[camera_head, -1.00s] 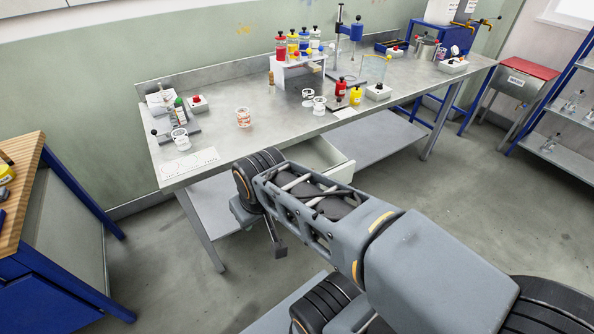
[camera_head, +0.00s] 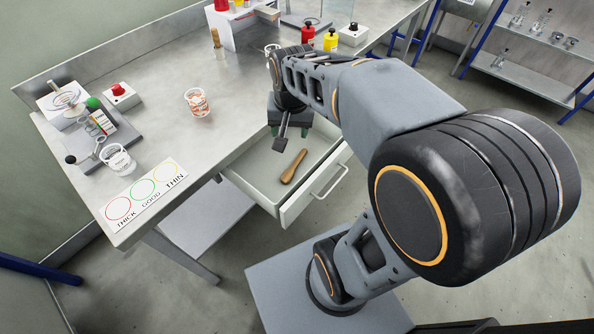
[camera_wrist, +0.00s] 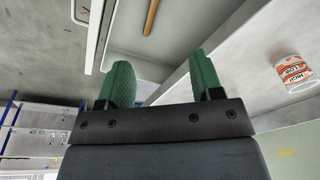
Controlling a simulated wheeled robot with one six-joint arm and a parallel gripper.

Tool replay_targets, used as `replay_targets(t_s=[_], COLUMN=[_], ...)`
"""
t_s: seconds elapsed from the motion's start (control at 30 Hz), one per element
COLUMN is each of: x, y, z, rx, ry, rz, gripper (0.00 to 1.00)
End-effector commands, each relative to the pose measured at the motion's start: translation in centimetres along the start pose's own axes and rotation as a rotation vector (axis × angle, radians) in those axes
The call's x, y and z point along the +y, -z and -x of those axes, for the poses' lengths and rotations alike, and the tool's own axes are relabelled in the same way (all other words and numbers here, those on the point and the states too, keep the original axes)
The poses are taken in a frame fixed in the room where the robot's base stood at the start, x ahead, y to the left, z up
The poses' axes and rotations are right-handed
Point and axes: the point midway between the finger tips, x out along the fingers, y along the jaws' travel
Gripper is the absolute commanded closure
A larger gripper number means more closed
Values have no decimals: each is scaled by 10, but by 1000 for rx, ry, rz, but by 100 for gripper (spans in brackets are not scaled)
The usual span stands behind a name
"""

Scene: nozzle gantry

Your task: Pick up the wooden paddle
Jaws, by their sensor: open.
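The wooden paddle (camera_head: 293,166) lies flat inside an open pale drawer (camera_head: 247,186) under the workbench. In the wrist view the paddle (camera_wrist: 151,17) shows partly at the top edge, beyond the fingertips, and its upper end is cut off. My gripper (camera_head: 290,130) is over the far part of the drawer, behind the paddle in the head view. In the wrist view my gripper (camera_wrist: 160,72) has its two green fingers wide apart with nothing between them. It is apart from the paddle.
The drawer's front handle (camera_head: 329,182) sticks out toward me. The bench top (camera_head: 150,85) overhangs the drawer's back. A printed white cup (camera_head: 197,102) stands on the bench near its edge; a thick/good/thin card (camera_head: 143,195) lies at the left corner. Red and yellow bottles (camera_head: 308,34) stand further back.

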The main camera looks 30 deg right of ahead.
Motion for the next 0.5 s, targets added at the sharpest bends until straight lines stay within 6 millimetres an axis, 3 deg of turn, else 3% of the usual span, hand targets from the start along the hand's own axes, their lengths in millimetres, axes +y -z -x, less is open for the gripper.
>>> replay_targets(t_s=[0.03,0.1,0.3,0.5], x=[3,6,17,21], y=[12,29,61,67], z=[-34,-56,-101,-137], rx=[-28,-57,-111,-130], ry=[-16,-35,-80,-98], rz=[-81,-194,-422,-493], gripper=[40,40,40,40])
